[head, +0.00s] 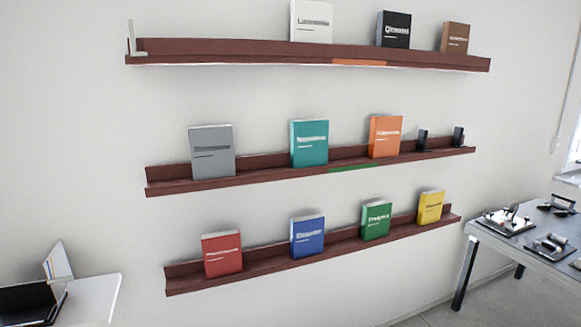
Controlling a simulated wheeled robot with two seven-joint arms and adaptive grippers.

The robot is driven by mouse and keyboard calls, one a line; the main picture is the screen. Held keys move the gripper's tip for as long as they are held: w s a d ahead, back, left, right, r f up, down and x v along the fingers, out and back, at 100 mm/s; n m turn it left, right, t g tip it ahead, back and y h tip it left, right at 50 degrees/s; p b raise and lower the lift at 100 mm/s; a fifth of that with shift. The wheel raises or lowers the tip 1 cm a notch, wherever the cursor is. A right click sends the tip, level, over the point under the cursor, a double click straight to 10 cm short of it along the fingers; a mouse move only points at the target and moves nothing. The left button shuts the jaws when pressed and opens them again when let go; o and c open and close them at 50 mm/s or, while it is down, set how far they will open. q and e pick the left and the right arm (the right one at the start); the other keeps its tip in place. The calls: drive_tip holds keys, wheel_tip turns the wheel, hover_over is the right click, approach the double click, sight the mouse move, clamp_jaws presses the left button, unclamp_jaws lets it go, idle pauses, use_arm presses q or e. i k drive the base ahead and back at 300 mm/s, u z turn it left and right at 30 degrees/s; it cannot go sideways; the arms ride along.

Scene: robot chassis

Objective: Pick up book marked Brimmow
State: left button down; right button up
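Several upright books stand on three wall shelves in the head view. The top shelf (220,49) holds a white book (311,22), a black book (394,31) and a brown book (454,39). The middle shelf (262,170) holds a grey book (211,153), a teal book (309,144) and an orange book (385,137). The bottom shelf (270,260) holds a red book (222,256), a blue book (307,237), a green book (376,222) and a yellow book (430,208). The titles are too blurred to tell which reads Brimmow. Neither gripper shows.
Two small black objects (422,140) stand at the middle shelf's right. A light bookend-like piece (132,40) is at the top shelf's left end. A grey table (545,255) with devices is at right. A white surface (95,292) with a dark item is at lower left.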

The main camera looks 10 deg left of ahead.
sight(212, 147)
drive_tip(key=u, duration=2.4)
drive_tip(key=i, duration=2.55)
drive_tip(key=z, duration=1.15)
